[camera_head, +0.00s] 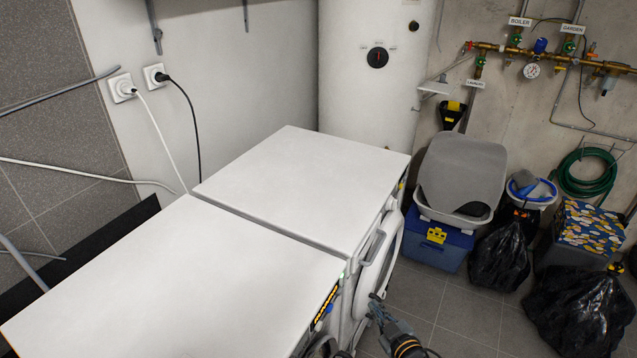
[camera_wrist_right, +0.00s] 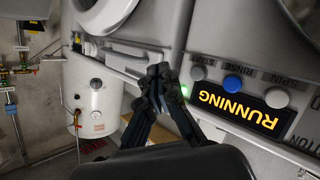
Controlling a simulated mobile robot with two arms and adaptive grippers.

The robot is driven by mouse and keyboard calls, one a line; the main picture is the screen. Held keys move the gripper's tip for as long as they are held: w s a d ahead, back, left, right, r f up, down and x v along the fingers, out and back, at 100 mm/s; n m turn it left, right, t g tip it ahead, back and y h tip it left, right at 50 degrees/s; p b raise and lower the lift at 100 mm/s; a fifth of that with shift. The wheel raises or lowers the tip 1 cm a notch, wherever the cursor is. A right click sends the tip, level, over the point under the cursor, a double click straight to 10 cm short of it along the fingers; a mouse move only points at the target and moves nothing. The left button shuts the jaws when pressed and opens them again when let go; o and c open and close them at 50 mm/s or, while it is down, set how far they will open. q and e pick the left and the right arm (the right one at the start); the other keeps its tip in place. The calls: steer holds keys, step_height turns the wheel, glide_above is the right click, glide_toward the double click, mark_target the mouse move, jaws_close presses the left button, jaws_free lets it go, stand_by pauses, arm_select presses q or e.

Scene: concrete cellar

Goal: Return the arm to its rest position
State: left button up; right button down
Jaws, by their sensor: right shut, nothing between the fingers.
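My right gripper (camera_head: 374,300) shows at the bottom of the head view, in front of the white machines. In the right wrist view its dark fingers (camera_wrist_right: 160,76) are together and hold nothing. They are close to the front of the near washing machine (camera_head: 190,275), beside its buttons and lit "RUNNING" display (camera_wrist_right: 237,107). I cannot tell whether the fingertips touch the front. Part of my right arm is cut off by the lower edge of the head view. My left gripper is not in view.
A second white machine (camera_head: 300,185) with a round door (camera_head: 378,262) stands beyond the near one. A white boiler tank (camera_head: 365,90) is behind it. A blue box (camera_head: 437,245), black bags (camera_head: 500,258) and a patterned box (camera_head: 590,225) line the right. Some tiled floor (camera_head: 455,312) is free.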

steer(key=s+d+f+m+g+h, duration=0.1)
steer(key=s+d+f+m+g, duration=0.15)
steer(key=s+f, duration=0.85)
steer(key=s+d+f+m+g+h, duration=0.15)
steer(key=s+f+g, duration=0.25)
steer(key=s+f, duration=0.75)
steer(key=s+f+g, duration=0.3)
steer(key=s+f, duration=0.3)
steer(key=s, duration=0.7)
steer(key=s+f+m+g, duration=0.1)
steer(key=s+f+g, duration=0.2)
steer(key=s+f, duration=0.4)
steer(key=s, duration=0.6)
steer(key=shift+f+m+g+h, duration=0.15)
steer(key=shift+m+g+h, duration=0.15)
steer(key=shift+g+h, duration=0.05)
steer(key=shift+w, duration=0.15)
stand_by(1.9)
